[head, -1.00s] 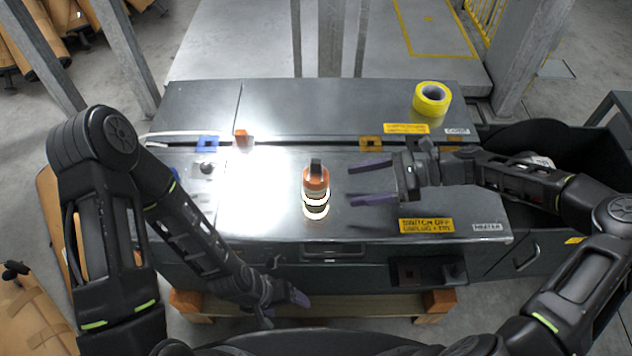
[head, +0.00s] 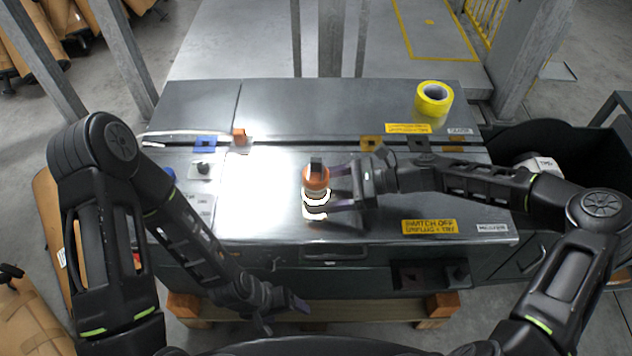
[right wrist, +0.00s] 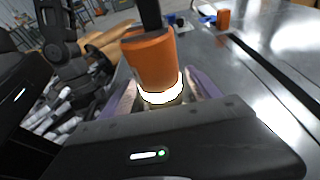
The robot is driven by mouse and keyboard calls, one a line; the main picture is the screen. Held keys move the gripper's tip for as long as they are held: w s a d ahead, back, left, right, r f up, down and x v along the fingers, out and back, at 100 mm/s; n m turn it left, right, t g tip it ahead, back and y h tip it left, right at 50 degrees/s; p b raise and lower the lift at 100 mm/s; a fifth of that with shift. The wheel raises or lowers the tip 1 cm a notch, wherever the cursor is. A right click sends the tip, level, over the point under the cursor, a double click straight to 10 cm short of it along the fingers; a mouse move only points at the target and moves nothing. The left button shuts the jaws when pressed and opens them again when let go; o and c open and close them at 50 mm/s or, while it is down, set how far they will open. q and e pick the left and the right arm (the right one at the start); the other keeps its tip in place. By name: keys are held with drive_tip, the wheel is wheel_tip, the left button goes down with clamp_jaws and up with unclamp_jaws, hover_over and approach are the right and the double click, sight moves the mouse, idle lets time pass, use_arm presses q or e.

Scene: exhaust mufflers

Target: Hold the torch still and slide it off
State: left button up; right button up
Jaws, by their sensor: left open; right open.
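The torch (head: 316,178), with an orange top, a dark tip and a glowing white band, stands upright on the grey metal bench. My right gripper (head: 336,187) is open, coming from the right, with its purple fingers reaching to the torch. In the right wrist view the torch (right wrist: 151,60) is between the two fingers (right wrist: 165,92), which are not closed on it. The torch's lower part is hidden there by the gripper body. My left gripper (head: 292,308) is low, in front of the bench's front edge, open and empty, away from the torch.
The grey bench (head: 270,215) has a mostly clear top. A yellow tape roll (head: 434,98) sits at its back right. A small orange block (head: 239,135) is at the back left. A black bin (head: 575,160) stands to the right. Yellow labels (head: 430,226) lie on the top.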

drive_tip(key=shift+c, duration=0.4)
drive_tip(key=c, duration=0.9)
drive_tip(key=shift+o, duration=0.2)
